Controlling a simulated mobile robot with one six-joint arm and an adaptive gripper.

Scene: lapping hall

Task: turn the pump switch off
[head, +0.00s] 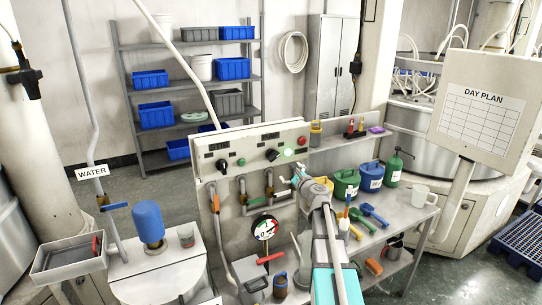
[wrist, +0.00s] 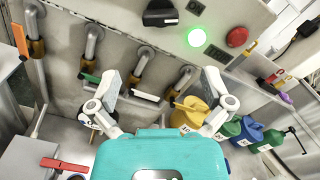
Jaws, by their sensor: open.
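A control panel (head: 250,148) stands in the middle of the head view. It carries a black rotary switch (head: 272,155) beside a lit green lamp (head: 289,152), and a second black switch (head: 222,166) further left. The labels are too small to read, so I cannot tell which is marked pump. In the wrist view the black switch (wrist: 160,14) is at the top, left of the glowing green lamp (wrist: 196,37). My gripper (wrist: 160,84) is open and empty, below the switch and apart from it. In the head view my gripper (head: 298,175) is in front of the panel's right part.
A red button (head: 302,141) is right of the lamp. Pipes with valves (wrist: 145,70) and a pressure gauge (head: 265,227) sit below the switches.

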